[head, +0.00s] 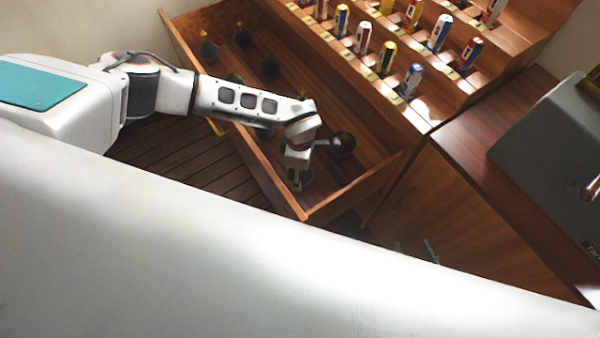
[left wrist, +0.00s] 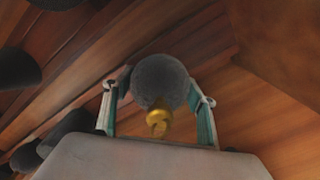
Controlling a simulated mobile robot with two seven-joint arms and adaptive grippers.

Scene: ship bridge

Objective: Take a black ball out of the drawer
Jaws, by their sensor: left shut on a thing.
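The open wooden drawer (head: 262,172) holds several black balls, such as one (head: 343,145) near its front right and another (head: 270,69) farther back. My left arm reaches into the drawer, and its gripper (head: 296,182) is low near the front corner. In the left wrist view, the left gripper (left wrist: 159,92) is shut on a black ball (left wrist: 158,75) with a gold cap, one finger on each side. Whether this ball touches the drawer floor cannot be told. My right gripper (head: 415,250) shows only its fingertips, apart and seemingly empty, outside the drawer; the rest is hidden.
A stepped wooden rack with several coloured cans (head: 387,58) stands right above the drawer. A grey console (head: 550,150) sits on a wooden cabinet at the right. Other dark balls (left wrist: 15,68) lie at the left of the left wrist view. Drawer walls surround the left gripper.

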